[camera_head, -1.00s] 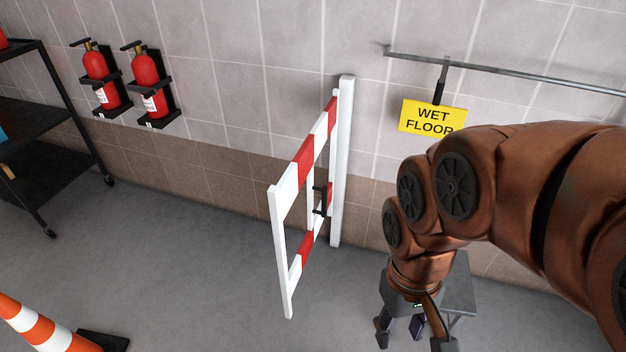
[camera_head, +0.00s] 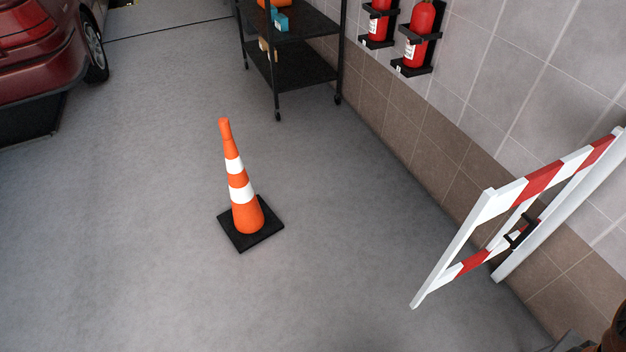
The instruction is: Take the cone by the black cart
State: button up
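An orange cone (camera_head: 240,184) with white bands stands upright on its black square base on the grey floor, left of the picture's middle. The black cart (camera_head: 303,66) stands behind it and to the right, against the wall, with an orange thing and blue and tan boxes on its shelves. A clear strip of floor lies between cone and cart. My gripper is out of view; only a bit of my arm shows at the bottom right corner.
A red-and-white barrier gate (camera_head: 540,182) stands swung out from the wall at the right. Fire extinguishers (camera_head: 419,36) hang on the wall. A dark red car (camera_head: 45,40) is at the upper left. The floor around the cone is free.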

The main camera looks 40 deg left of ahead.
aim_at(249, 221)
jog(key=u, duration=1.1)
jog(key=k, duration=0.2)
jog(key=u, duration=1.15)
jog(key=i, duration=0.25)
jog(key=u, duration=0.85)
jog(key=i, duration=1.55)
jog(key=z, duration=0.45)
